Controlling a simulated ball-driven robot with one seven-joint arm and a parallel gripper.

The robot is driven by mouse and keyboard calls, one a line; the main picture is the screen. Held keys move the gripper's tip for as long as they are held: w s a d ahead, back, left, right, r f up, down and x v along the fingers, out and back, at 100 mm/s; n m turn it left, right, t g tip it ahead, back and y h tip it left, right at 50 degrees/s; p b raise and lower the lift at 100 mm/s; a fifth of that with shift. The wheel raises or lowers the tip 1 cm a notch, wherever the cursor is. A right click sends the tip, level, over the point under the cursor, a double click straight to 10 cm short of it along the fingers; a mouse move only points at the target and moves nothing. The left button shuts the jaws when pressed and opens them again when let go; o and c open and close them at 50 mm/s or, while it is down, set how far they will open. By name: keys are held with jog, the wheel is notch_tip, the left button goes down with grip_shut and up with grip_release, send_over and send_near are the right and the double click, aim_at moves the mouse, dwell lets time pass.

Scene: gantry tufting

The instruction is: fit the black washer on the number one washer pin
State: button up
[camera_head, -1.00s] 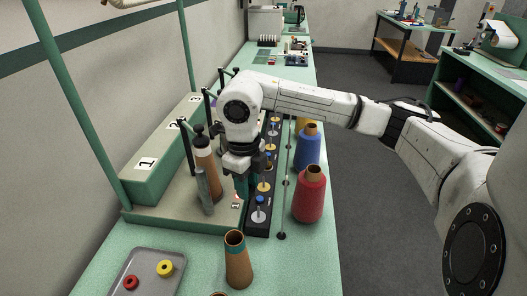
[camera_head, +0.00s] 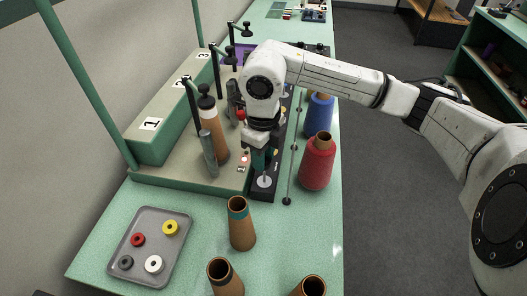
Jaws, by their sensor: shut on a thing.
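The black washer (camera_head: 126,262) looks dark grey and lies flat in the grey tray (camera_head: 117,235), at its near left corner. The nearest washer pin, beside the station marked 1, stands at the near end of a black strip (camera_head: 262,196); its pale disc (camera_head: 264,182) shows. My gripper (camera_head: 260,168) points down right over this pin. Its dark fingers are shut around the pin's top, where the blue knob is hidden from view.
A red washer (camera_head: 137,240), a yellow washer (camera_head: 170,228) and a white washer (camera_head: 153,264) share the tray. A brown cone (camera_head: 241,226) stands right of it. A red yarn cone (camera_head: 318,163) and a thin rod flank the strip. A post with a bottle-like cone (camera_head: 212,130) stands left.

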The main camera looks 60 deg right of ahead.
aim_at(263, 181)
jog(key=shift+f+b, duration=0.7)
jog(key=shift+f, duration=1.25)
jog(key=shift+f+b, duration=0.7)
jog(key=shift+b, duration=0.15)
jog(key=shift+f+b, duration=0.8)
jog(key=shift+b, duration=0.2)
jog(key=o, duration=1.1)
notch_tip(263, 181, up, 11)
jog(key=shift+f+b, duration=0.1)
jog(key=shift+b, duration=0.45)
